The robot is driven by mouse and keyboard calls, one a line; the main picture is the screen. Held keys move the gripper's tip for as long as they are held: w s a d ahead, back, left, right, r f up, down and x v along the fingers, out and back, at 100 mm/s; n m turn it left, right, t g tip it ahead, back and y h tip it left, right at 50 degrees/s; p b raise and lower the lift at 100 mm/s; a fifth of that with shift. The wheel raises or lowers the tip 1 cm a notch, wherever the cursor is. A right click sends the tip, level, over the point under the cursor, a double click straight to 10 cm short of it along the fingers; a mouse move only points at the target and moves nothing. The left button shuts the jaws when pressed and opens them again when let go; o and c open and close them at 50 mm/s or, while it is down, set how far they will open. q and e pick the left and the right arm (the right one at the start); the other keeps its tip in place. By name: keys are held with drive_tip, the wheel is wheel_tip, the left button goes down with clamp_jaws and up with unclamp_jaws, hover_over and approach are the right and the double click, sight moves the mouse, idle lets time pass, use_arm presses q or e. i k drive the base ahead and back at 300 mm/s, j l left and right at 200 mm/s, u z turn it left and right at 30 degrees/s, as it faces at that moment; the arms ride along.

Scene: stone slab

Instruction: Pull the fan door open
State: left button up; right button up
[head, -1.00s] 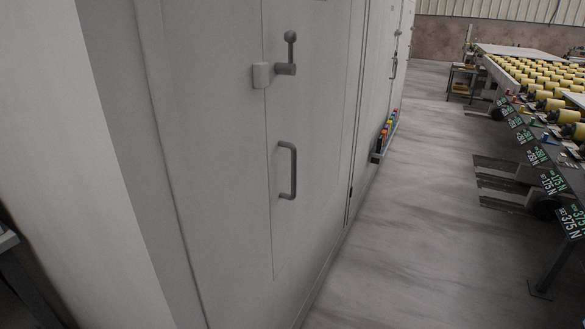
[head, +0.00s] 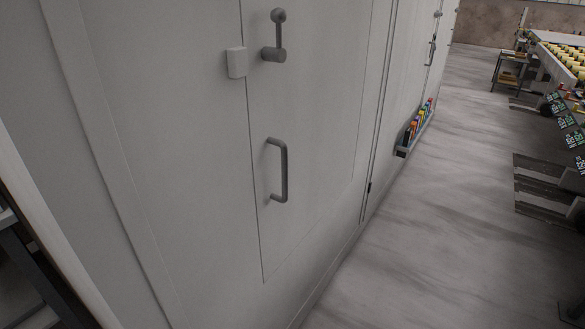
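The light grey door (head: 320,150) is set in a tall grey cabinet wall and looks shut, with a thin seam along its left and bottom edges. A dark grey U-shaped pull handle (head: 283,172) stands upright near its left edge. Above the handle is a lever latch with a round knob (head: 275,40), its lever pointing up. A small pale block (head: 236,62) sits just left of the latch, beside the seam. Neither of my grippers shows in the head view, and nothing touches the handle or the latch.
A narrow rack of coloured bottles or cans (head: 416,128) juts from the wall, right of the door. Grey floor (head: 440,220) lies open along the wall. A roller conveyor (head: 560,60) and a small stand (head: 510,70) are at the right. A dark frame (head: 30,255) is at lower left.

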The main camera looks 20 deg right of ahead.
sight(303, 111)
drive_tip(key=i+l, duration=0.1)
drive_tip(key=l, duration=0.5)
drive_tip(key=i+l, duration=0.1)
drive_tip(key=l, duration=0.45)
drive_tip(key=i+l+u, duration=0.1)
drive_tip(key=l, duration=0.5)
drive_tip(key=i+l, duration=0.1)
drive_tip(key=l, duration=0.45)
